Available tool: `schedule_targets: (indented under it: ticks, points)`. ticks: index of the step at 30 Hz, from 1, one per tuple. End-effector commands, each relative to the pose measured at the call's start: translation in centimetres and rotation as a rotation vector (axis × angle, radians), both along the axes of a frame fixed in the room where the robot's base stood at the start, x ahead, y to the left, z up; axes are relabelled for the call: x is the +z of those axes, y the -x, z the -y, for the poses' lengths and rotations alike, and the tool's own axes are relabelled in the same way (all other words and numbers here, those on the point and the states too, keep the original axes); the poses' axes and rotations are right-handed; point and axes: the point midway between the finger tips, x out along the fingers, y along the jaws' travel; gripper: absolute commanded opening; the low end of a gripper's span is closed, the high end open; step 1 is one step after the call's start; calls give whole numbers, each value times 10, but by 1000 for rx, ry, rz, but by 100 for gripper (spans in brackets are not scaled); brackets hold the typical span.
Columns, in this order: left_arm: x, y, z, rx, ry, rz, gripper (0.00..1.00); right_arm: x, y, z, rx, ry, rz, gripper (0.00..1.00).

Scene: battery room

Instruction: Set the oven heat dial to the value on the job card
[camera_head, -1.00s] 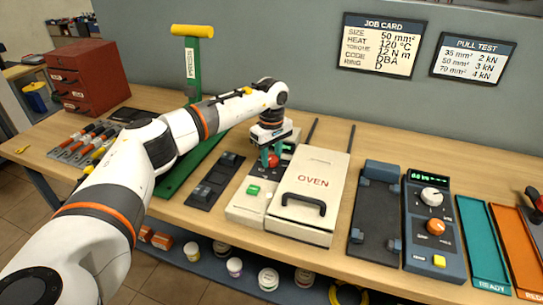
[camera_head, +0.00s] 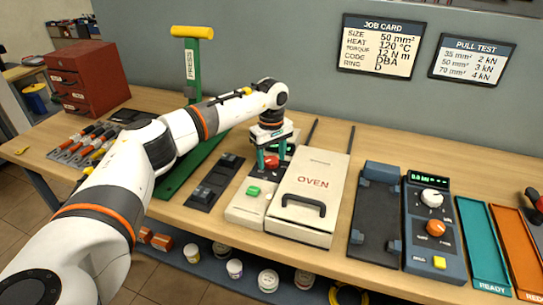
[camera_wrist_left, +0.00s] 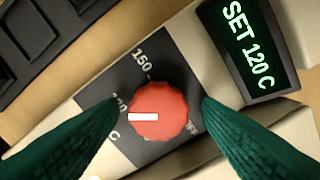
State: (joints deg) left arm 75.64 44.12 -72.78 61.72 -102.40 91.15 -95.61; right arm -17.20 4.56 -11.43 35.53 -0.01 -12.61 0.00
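The red heat dial (camera_head: 271,162) is on the control panel at the left of the white oven (camera_head: 318,167). In the left wrist view the dial (camera_wrist_left: 160,112) has its white mark pointing left, at the partly hidden "120" label. The oven display (camera_wrist_left: 248,50) reads "SET 120 C". My left gripper (camera_head: 271,158) is over the dial, its green fingers spread on either side, with visible gaps between them and the dial. The job card (camera_head: 381,45) on the wall shows heat 120 °C. My right gripper is not in view.
A green button (camera_head: 253,191) is on the oven panel in front of the dial. The oven lid has a black handle (camera_head: 303,204). A green press (camera_head: 193,80) stands at the left. A device with knobs (camera_head: 434,230) stands right of the oven.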

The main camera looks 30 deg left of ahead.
Motion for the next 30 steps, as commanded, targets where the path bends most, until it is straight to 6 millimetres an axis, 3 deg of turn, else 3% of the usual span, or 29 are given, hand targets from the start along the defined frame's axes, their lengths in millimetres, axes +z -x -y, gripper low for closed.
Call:
schedule_targets:
  ticks: [8,21,30]
  points:
    - [6,0,0,0,0,1,59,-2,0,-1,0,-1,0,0]
    - [91,0,0,0,0,2,59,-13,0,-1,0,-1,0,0]
    - [119,0,0,0,0,-1,59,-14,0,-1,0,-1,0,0]
